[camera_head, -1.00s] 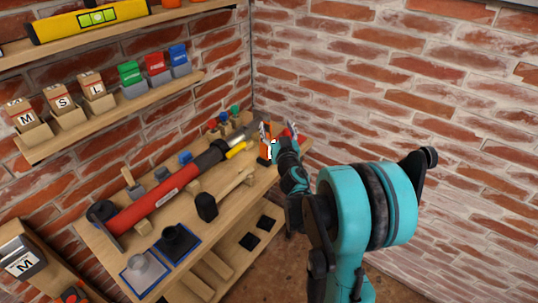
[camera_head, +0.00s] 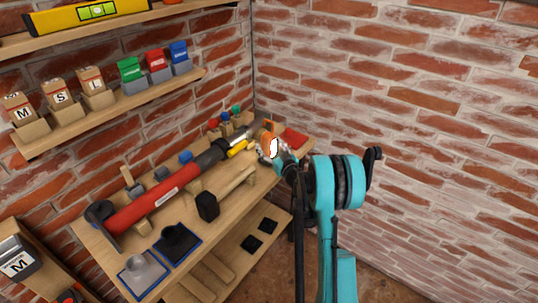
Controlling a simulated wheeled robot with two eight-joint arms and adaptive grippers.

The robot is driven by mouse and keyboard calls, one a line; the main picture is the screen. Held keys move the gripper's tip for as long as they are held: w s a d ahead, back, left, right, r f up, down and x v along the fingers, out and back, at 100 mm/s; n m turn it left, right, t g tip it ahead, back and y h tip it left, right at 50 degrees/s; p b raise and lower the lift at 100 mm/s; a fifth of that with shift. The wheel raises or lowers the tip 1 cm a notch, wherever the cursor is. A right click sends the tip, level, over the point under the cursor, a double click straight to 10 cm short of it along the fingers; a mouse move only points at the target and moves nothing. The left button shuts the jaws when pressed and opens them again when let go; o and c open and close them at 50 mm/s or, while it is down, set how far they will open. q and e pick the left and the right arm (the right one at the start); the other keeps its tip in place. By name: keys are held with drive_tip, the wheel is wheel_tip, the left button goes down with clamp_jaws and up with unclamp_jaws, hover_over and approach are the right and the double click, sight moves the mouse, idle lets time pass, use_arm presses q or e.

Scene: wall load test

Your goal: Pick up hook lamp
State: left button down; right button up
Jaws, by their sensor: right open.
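The hook lamp (camera_head: 267,132), orange with a white panel, stands at the far right end of the wooden shelf, near the wall corner. My right gripper (camera_head: 280,154) is open right beside the lamp's lower part and partly overlaps it in the picture. The fingers are small and partly hidden, so I cannot tell whether they touch the lamp. My left gripper is not in view.
A long red tool (camera_head: 155,198), a hammer (camera_head: 210,204) and a yellow-handled tool (camera_head: 237,148) lie left of the lamp on the same shelf. A red item (camera_head: 295,138) sits just right of it. Brick walls close off the back and right.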

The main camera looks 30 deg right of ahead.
drive_tip(key=shift+w+d, duration=0.15)
drive_tip(key=shift+w, duration=0.55)
clamp_jaws()
